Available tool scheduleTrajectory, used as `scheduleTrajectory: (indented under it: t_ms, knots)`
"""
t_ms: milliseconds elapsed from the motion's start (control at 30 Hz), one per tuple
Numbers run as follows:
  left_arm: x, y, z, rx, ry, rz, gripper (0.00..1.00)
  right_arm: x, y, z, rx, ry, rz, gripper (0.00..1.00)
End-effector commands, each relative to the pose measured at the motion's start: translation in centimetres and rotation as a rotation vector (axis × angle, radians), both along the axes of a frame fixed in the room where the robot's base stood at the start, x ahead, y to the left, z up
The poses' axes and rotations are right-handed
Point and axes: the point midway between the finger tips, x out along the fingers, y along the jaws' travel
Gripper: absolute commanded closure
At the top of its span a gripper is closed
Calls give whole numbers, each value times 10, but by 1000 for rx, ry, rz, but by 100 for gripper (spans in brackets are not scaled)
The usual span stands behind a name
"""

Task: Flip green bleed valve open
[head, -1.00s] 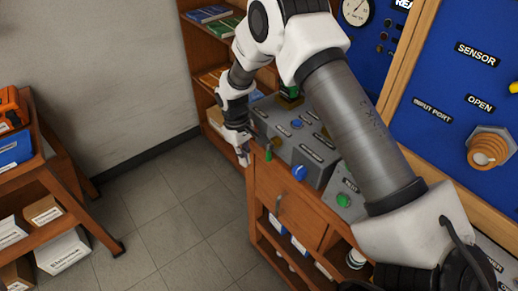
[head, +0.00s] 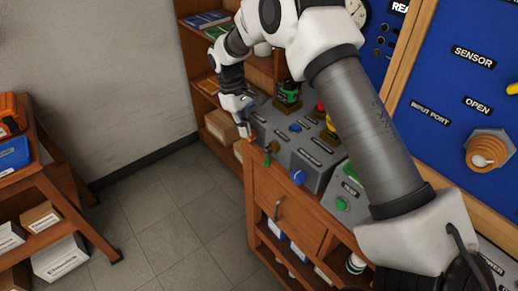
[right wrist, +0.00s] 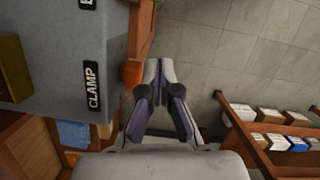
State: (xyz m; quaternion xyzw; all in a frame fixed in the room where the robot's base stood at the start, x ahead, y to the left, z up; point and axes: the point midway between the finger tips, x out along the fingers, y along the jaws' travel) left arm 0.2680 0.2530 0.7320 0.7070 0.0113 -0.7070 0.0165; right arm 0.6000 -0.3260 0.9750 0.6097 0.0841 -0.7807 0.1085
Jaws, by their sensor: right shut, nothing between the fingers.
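A small green lever (head: 267,159), which looks like the bleed valve handle, hangs at the front of the grey testbench box (head: 318,177). My right gripper (head: 247,132) is shut and empty, at the left end of the box, a little above and left of the green lever. In the right wrist view its closed fingers (right wrist: 160,72) point over the floor beside the box, close to an orange part (right wrist: 132,73). The green lever cannot be made out in the right wrist view. A "CLAMP" label (right wrist: 92,87) shows on the box. My left gripper is not in view.
A blue knob (head: 297,177) and a green button (head: 342,205) are on the front right. The wooden cabinet (head: 288,213) is below. Tiled floor (head: 170,210) is free to the left. My right arm covers part of the bench.

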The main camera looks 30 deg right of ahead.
Motion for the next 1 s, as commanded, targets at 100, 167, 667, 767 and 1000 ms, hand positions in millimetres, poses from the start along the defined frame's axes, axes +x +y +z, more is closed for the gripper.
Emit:
scheduleTrajectory:
  t_ms: [100,167,667,767,1000]
  knots:
    - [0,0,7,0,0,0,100,-7,-2,-24,1,5,0,100]
    - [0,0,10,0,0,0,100,-10,-2,-37,1,5,0,100]
    - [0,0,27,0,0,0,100,-52,-15,-54,1,0,-1,100]
    - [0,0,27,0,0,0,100,-52,-14,-54,1,-1,-1,100]
    - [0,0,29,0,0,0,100,-56,-14,-53,0,9,-1,100]
